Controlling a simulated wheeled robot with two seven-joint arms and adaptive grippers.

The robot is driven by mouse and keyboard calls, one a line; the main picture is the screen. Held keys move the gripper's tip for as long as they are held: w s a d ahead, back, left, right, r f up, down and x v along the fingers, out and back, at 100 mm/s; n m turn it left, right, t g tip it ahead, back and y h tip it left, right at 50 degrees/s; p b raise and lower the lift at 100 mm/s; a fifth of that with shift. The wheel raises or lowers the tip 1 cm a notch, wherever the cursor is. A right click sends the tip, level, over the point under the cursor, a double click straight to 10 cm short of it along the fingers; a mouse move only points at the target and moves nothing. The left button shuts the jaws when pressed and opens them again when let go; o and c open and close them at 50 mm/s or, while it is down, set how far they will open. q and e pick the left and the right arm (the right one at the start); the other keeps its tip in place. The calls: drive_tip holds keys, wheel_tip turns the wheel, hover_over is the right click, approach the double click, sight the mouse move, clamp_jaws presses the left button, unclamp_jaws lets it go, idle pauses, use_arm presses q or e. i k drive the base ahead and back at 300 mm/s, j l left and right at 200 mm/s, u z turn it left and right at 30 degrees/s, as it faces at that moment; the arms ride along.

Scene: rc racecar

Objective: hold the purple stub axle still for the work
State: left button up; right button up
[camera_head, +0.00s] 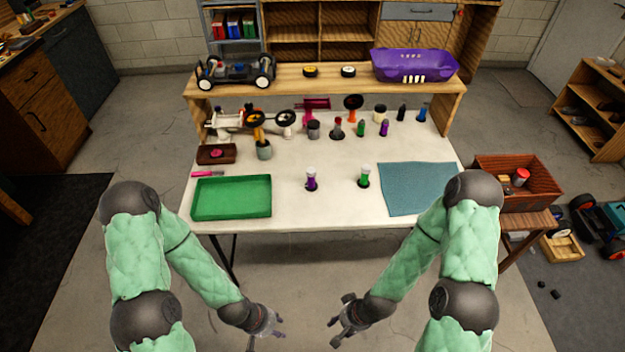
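A small purple upright part (311,181) with a pale top stands on a dark round base near the front middle of the white table; it looks like the purple stub axle. A second small purple piece (384,129) stands farther back on the right; I cannot tell which one is the stub axle. My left gripper (268,332) is open and empty in front of the table, below its front edge. My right gripper (338,321) is also open and empty there, a little to the right. Neither gripper touches anything.
A green part (364,178) with a pale top stands right of the front purple one. A green tray (231,198) lies left, a blue mat (416,188) right. Several small parts stand farther back. A wooden crate (516,180) stands right of the table.

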sight(311, 171)
drive_tip(key=i+j+z, duration=0.25)
drive_tip(key=z, duration=0.2)
drive_tip(key=i+j+z, duration=0.2)
drive_tip(key=z, duration=0.25)
drive_tip(key=j, duration=0.1)
